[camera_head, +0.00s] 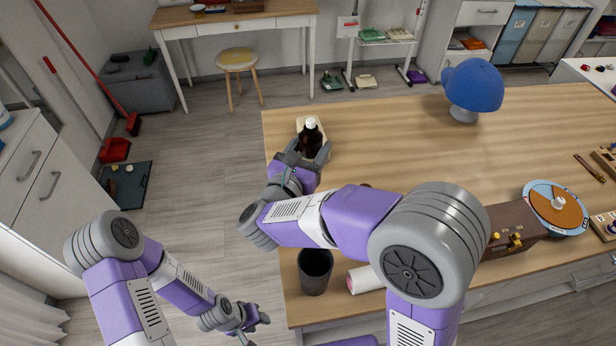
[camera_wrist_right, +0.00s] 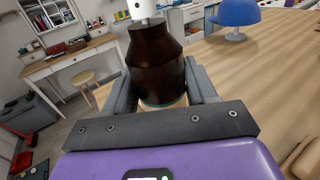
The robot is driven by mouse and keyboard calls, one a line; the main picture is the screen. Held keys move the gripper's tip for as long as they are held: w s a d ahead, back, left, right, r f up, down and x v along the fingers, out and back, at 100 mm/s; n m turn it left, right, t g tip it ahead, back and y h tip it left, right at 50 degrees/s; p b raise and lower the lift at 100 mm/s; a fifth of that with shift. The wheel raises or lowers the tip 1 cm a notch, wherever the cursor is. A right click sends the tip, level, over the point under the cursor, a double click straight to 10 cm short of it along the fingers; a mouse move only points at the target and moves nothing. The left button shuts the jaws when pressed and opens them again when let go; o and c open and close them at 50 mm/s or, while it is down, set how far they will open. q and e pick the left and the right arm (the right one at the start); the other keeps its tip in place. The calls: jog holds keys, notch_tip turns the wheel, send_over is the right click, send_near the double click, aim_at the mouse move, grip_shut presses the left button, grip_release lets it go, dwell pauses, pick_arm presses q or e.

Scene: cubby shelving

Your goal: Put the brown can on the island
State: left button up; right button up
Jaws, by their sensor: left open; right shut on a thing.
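The brown can (camera_head: 311,137) looks like a dark brown, bottle-shaped container with a white top. In the right wrist view the can (camera_wrist_right: 156,62) stands between the fingers of the gripper (camera_wrist_right: 162,98). Its base is partly hidden, and I cannot tell whether it touches the wood. My left gripper (camera_head: 246,322) is open and empty, low beside the island's left side.
A blue cap on a stand (camera_head: 473,86) is further right. A dark cup (camera_head: 315,271) and a white roll (camera_head: 365,278) are near the front edge. The wood between can and cap is clear.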

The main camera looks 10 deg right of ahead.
aim_at(310, 159)
notch_tip(310, 159, down, 3)
jog(key=shift+s, duration=0.15)
jog(key=shift+f+b, duration=0.65)
jog(key=shift+f, duration=1.4)
jog(key=shift+f+b, duration=0.2)
jog(key=shift+b, duration=0.2)
jog(key=o, duration=1.2)
jog(key=shift+r+p, duration=0.35)
jog(key=shift+p, duration=0.2)
jog(key=v, duration=1.2)
jog(key=shift+f, duration=0.15)
